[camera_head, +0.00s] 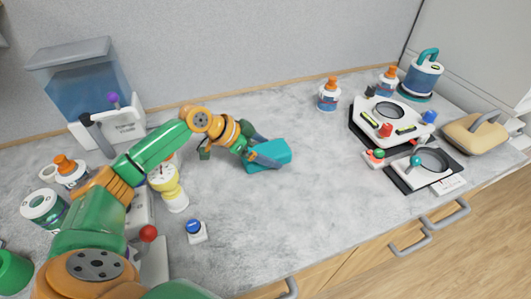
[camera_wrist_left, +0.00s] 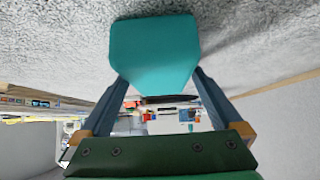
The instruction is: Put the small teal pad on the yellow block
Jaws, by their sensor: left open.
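The teal pad (camera_head: 268,155) is a small rounded block on the grey counter near the middle of the head view. In the left wrist view the pad (camera_wrist_left: 154,52) shows at the top centre, between the two finger ends. My left gripper (camera_head: 264,150) is open, with its fingers around the near end of the pad. I cannot tell whether the fingers touch it. No plain yellow block is clear. A tan-yellow block with a grey handle (camera_head: 474,138) lies at the far right. My right gripper is not in view.
A yellow and white object (camera_head: 171,190) stands left of the pad, below my left arm. A small blue-topped button (camera_head: 195,230) sits in front. An orange-capped bottle (camera_head: 328,96) and a white device (camera_head: 392,116) stand to the right. The counter's middle is clear.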

